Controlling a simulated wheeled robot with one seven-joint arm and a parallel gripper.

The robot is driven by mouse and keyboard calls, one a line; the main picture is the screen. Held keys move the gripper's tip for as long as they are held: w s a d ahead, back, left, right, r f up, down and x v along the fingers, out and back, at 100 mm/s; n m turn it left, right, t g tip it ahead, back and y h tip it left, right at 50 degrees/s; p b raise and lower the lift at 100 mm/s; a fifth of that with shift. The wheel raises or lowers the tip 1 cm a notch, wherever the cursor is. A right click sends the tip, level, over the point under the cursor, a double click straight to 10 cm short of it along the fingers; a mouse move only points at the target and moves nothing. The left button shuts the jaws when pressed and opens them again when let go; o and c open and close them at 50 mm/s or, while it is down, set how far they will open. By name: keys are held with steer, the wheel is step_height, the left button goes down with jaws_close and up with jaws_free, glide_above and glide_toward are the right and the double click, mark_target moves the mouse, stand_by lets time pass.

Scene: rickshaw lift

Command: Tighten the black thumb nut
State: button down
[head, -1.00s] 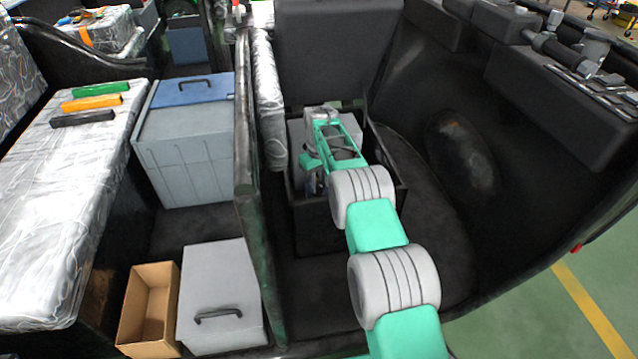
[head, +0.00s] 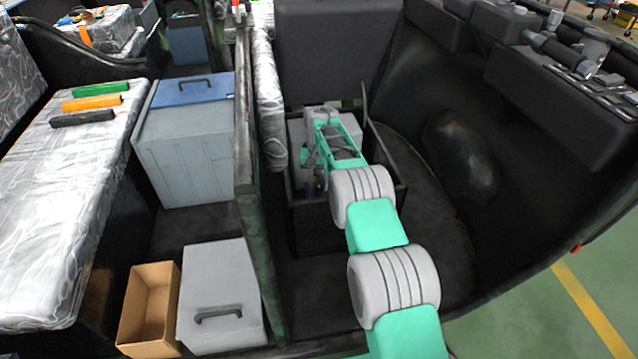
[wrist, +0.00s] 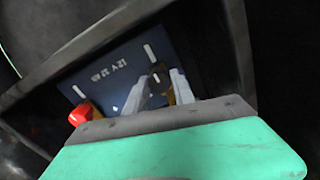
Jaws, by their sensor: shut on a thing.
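A dark blue battery (wrist: 115,72) with white lettering sits inside a black open box in the wrist view. My gripper (wrist: 160,80) points down at the battery's right part, its two grey fingers close together. The black thumb nut is hardly visible; a small dark part shows between the fingertips, and I take it to be the nut they are shut on. A red cap (wrist: 80,114) is at the battery's left near corner. In the head view my arm reaches into the box, and its wrist hides most of the gripper and the nut.
The black box (head: 302,222) has walls close around my gripper. A black upright panel (head: 335,45) rises behind it, and a post-like partition (head: 248,170) stands left. Grey bins (head: 187,150) and a cardboard box (head: 150,305) lie beyond the partition.

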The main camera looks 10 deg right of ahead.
mark_target(318, 183)
stand_by(0.3)
steer(key=c, duration=1.1)
jaws_free()
steer(key=shift+o, duration=0.2)
steer(key=shift+r, duration=0.1)
step_height(318, 183, up, 8)
steer(key=shift+f+p, duration=0.15)
steer(key=shift+p, duration=0.45)
